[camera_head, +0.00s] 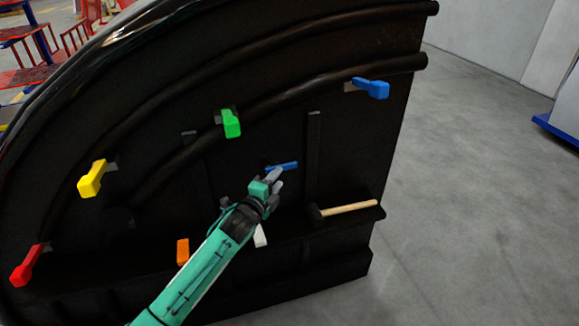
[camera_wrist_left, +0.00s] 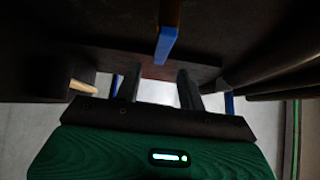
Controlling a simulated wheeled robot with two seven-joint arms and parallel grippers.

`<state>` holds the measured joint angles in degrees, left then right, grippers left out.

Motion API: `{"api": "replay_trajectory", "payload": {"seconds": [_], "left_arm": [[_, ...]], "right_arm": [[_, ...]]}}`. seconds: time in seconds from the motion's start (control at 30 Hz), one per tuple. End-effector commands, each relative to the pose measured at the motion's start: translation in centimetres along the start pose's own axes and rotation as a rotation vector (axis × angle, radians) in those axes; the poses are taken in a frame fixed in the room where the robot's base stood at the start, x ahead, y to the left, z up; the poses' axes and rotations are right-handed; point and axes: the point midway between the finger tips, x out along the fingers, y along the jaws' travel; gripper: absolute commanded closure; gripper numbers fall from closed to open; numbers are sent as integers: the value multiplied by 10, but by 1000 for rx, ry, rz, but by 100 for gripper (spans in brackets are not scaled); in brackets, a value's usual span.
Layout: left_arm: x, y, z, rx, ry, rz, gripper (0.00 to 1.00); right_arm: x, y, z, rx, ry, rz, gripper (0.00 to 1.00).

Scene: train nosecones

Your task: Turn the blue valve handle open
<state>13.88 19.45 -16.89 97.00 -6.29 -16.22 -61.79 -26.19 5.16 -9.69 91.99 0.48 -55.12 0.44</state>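A blue handle (camera_head: 284,166) sticks out from the dark nosecone panel in the middle of the head view, just beyond my left gripper (camera_head: 272,180). In the left wrist view a blue bar (camera_wrist_left: 165,45) hangs ahead of my left gripper (camera_wrist_left: 159,86), roughly in line with the gap between its two fingers. The fingers are apart with nothing between them, and I see no contact with the bar. A second blue handle (camera_head: 372,88) is at the panel's upper right. My right gripper is not in view.
Green (camera_head: 231,123), yellow (camera_head: 92,179), red (camera_head: 26,265), orange (camera_head: 183,251) and white (camera_head: 260,236) handles stick out around my left arm. A hammer (camera_head: 348,208) lies on the ledge at the right. Bare floor (camera_head: 480,180) is open to the right.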

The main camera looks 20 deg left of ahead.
Motion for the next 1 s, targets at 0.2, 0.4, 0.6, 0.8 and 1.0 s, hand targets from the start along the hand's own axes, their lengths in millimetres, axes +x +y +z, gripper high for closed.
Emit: {"api": "replay_trajectory", "payload": {"seconds": [0.2,0.4,0.6,0.8,1.0], "left_arm": [[41,0,0,-2,-1,0,60],[66,0,0,-2,0,0,60],[76,0,0,-2,0,0,60],[77,1,0,-2,0,0,60],[77,1,0,-2,0,0,84]], "right_arm": [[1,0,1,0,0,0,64],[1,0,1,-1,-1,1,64],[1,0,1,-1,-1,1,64],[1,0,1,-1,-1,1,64],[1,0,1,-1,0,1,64]]}}
